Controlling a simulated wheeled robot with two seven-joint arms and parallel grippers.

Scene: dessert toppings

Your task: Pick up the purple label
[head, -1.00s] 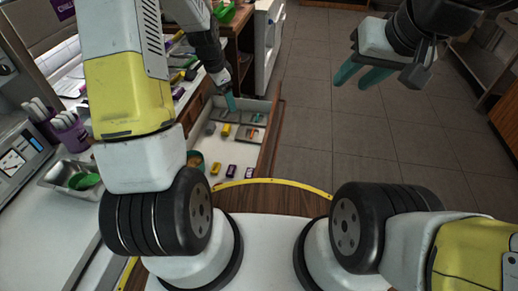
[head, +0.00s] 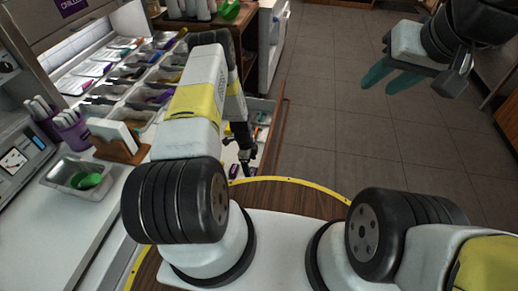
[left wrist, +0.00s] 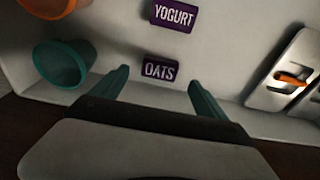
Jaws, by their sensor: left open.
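Two purple labels lie in a pale drawer (left wrist: 225,60). The OATS label (left wrist: 160,70) is nearer, between and just beyond my left fingertips in the left wrist view. The YOGURT label (left wrist: 173,15) is farther off at the top. In the head view a small purple label (head: 233,171) shows beside my left gripper (head: 248,168); its text is too small to read there. My left gripper, also in the left wrist view (left wrist: 160,82), is open with nothing between its teal fingers. My right gripper (head: 392,80) is open and empty above the floor.
A teal cup (left wrist: 62,64) and an orange cup (left wrist: 48,6) stand left of the labels. A tray with an orange-handled item (left wrist: 290,79) is at the right. The drawer's dark wooden front (head: 276,140) borders it. The tiled floor (head: 330,130) is clear.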

